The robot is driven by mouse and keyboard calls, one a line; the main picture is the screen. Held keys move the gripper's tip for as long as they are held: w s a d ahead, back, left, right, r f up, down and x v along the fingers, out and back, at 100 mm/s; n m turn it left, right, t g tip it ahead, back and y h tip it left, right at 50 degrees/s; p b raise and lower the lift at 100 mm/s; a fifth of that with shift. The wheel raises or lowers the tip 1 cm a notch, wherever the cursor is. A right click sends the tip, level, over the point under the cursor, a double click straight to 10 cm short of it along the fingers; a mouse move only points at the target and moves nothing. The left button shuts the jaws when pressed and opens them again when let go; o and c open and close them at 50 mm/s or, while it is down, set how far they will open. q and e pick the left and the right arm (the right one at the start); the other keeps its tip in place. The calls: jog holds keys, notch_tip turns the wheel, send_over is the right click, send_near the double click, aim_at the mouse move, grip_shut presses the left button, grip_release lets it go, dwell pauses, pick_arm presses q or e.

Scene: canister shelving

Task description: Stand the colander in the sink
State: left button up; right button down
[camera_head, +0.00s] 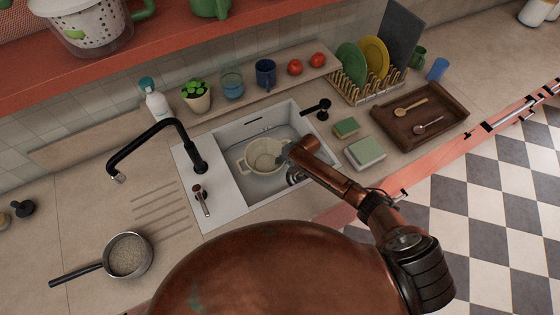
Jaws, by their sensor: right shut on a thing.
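The cream colander (262,153) is a round bowl with small side handles. My right gripper (287,152) reaches in from the right and is shut on the colander's right side, at the rim or handle. The fingertips are small and partly hidden by my wrist. I cannot tell whether the colander's base touches the sink floor. My left gripper is not in view.
A black tap (158,128) arches left of the basin. A green sponge (346,127) and a pale green block (365,152) lie right of it. A saucepan (127,255) stands at the lower left. A dish rack (368,88) and wooden tray (447,101) are at the right.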

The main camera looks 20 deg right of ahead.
jog(key=c, duration=2)
grip_release()
jog(key=shift+c, duration=0.2)
jog(key=shift+s+f, duration=0.1)
jog(key=v, duration=1.2)
